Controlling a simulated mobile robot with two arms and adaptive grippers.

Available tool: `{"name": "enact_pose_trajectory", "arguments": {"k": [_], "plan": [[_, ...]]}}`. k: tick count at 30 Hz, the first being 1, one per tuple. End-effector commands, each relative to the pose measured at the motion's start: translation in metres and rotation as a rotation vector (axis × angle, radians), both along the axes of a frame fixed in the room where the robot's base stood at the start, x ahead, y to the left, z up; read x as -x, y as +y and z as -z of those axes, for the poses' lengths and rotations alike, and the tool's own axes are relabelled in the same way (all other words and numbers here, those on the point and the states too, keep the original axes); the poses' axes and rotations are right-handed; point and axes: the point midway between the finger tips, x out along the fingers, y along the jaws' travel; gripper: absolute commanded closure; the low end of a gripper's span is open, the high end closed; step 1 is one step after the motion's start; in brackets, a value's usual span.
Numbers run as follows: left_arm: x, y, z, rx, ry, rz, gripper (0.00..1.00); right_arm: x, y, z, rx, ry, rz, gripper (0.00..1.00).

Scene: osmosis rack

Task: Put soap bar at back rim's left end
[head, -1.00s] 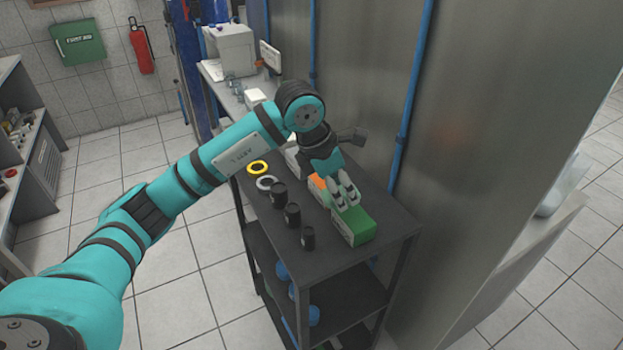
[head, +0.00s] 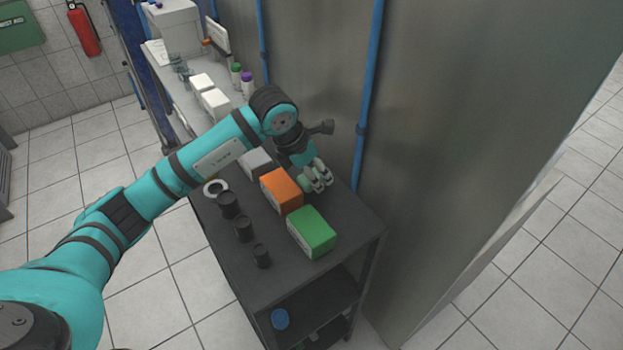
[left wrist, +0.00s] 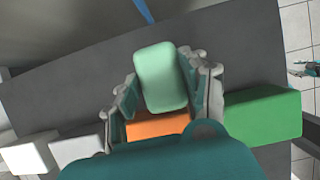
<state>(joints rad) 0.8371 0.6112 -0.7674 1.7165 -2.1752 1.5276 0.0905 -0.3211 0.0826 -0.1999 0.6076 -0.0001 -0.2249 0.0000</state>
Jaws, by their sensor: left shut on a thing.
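The soap bar (left wrist: 161,78) is a pale green rounded block. My left gripper (left wrist: 163,88) is shut on it, with a finger on each side, in the left wrist view. In the head view my left gripper (head: 317,178) is at the back of the dark rack top (head: 282,262), just behind the orange box (head: 282,191). A bit of the pale green bar shows at its fingers. Whether the bar touches the rack top I cannot tell. What looks like my right gripper (left wrist: 303,69) shows small at the right edge of the left wrist view.
A green box (head: 312,232) and a pale box (head: 255,162) flank the orange one. Several dark items, including a black cylinder (head: 262,256), and a white ring (head: 215,187) line the front. A metal wall with a blue pipe (head: 368,90) stands behind.

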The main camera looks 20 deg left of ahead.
Motion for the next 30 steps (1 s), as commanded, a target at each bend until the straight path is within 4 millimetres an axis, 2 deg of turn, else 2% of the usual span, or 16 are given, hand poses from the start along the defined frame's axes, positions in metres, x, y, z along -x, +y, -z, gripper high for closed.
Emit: {"name": "enact_pose_trajectory", "arguments": {"k": [6,9,16,17,21,22,30], "plan": [[0.001,0.000,0.029,0.000,0.004,0.000,0.89,-0.025,0.002,-0.008,-0.003,-0.038,0.000,0.60],[0.000,0.000,0.031,-0.002,0.000,0.001,0.89,-0.037,0.003,-0.008,-0.007,-0.058,-0.001,0.60],[0.000,0.000,0.034,-0.001,0.001,0.000,0.89,-0.034,0.004,-0.004,-0.006,-0.053,0.000,0.60],[0.000,0.000,0.034,-0.001,0.001,0.000,0.54,-0.033,0.004,-0.004,-0.007,-0.050,0.000,0.60],[0.000,0.000,0.033,-0.001,0.001,0.000,0.35,-0.024,0.004,-0.005,-0.007,-0.036,0.001,0.60],[0.000,0.000,0.033,-0.001,0.001,0.000,0.32,-0.022,0.004,-0.005,-0.007,-0.034,0.001,0.60],[0.000,0.000,0.032,-0.001,0.001,0.000,0.32,-0.020,0.005,-0.005,-0.008,-0.030,0.001,0.60]]}}
